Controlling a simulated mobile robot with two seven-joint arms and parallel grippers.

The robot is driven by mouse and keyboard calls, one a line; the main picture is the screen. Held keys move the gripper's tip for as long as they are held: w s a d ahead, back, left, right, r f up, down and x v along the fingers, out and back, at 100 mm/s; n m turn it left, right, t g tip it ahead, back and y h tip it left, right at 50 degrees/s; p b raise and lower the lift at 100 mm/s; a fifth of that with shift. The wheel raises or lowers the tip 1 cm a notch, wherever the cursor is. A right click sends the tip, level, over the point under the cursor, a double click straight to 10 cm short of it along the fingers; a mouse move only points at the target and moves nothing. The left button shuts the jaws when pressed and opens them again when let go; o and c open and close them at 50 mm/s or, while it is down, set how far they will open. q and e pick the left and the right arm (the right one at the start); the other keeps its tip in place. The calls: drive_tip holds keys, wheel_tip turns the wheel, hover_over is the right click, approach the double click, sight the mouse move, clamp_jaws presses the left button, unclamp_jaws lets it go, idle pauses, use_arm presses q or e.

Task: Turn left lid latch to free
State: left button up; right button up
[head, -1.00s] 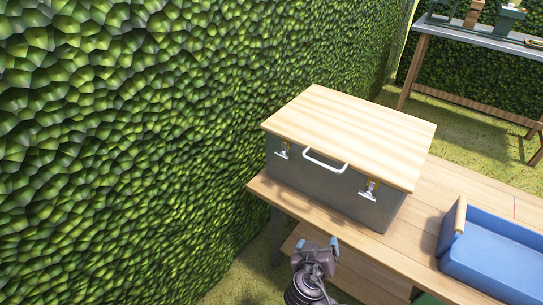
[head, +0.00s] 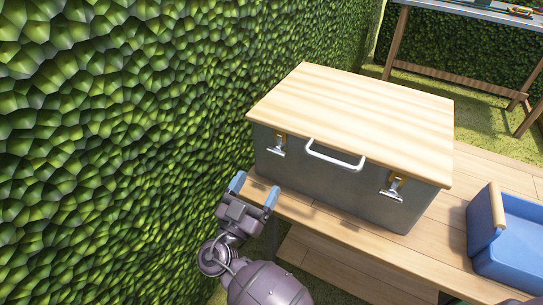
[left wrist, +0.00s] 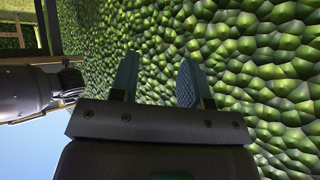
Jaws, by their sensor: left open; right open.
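The grey box (head: 340,190) with a light wooden lid (head: 350,110) stands shut on the wooden bench. Its left lid latch (head: 278,146), a silver clasp with a yellowish upper part, is on the front face near the left corner.
A white handle (head: 335,158) and a right latch (head: 395,189) are also on the box front. A blue tray (head: 510,245) sits on the bench (head: 390,255) to the right. A leafy hedge wall (head: 120,120) stands close on the left. Another table (head: 470,12) is behind.

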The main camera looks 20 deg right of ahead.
sight(274, 154)
drive_tip(key=x, duration=0.6)
drive_tip(key=shift+w+d+r, duration=0.1)
drive_tip(key=shift+w+d, duration=0.1)
drive_tip(key=shift+d, duration=0.1)
drive_tip(key=shift+w+d+r, duration=0.15)
drive_tip(key=shift+w+d, duration=0.2)
drive_tip(key=shift+d, duration=0.1)
use_arm(q)
drive_tip(key=shift+s+a+f, duration=0.15)
drive_tip(key=shift+s+f, duration=0.15)
drive_tip(key=shift+s, duration=0.15)
use_arm(e)
drive_tip(key=shift+c, duration=0.2)
drive_tip(key=c, duration=0.9)
use_arm(q)
drive_tip(key=shift+w+r, duration=0.15)
drive_tip(key=shift+r, duration=0.05)
